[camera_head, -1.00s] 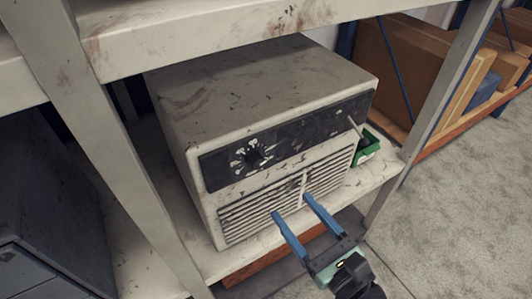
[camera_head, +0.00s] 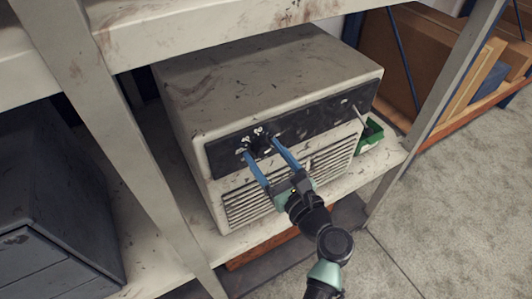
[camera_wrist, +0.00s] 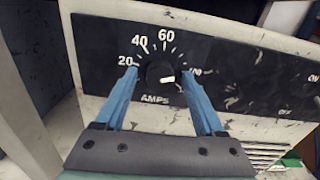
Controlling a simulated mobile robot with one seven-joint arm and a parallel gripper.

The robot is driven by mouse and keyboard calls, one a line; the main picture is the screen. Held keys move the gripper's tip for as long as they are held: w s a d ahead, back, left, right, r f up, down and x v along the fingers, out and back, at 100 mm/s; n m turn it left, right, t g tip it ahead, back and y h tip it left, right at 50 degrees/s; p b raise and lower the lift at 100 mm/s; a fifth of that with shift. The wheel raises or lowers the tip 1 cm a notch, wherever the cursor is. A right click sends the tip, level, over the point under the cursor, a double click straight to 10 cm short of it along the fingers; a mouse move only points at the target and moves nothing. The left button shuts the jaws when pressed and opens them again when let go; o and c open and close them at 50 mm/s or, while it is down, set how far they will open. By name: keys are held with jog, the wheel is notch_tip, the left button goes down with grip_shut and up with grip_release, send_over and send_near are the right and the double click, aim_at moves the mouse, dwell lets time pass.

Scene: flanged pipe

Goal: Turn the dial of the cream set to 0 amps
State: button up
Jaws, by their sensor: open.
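The cream set (camera_head: 260,80) stands on a shelf, with a black panel across its front and vent slats below. Its dark round dial (camera_head: 261,144) is at the panel's left part. In the wrist view the dial (camera_wrist: 157,72) sits above the word AMPS, with 20, 40 and 60 around it and a partly hidden number at right.
A shelf post (camera_head: 125,150) stands left of the set and another (camera_head: 440,105) to its right. The upper shelf (camera_head: 200,30) overhangs the set. A green bin (camera_head: 370,136) is beside its right side. A dark grey cabinet (camera_head: 55,205) stands at left.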

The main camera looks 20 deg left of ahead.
grip_shut()
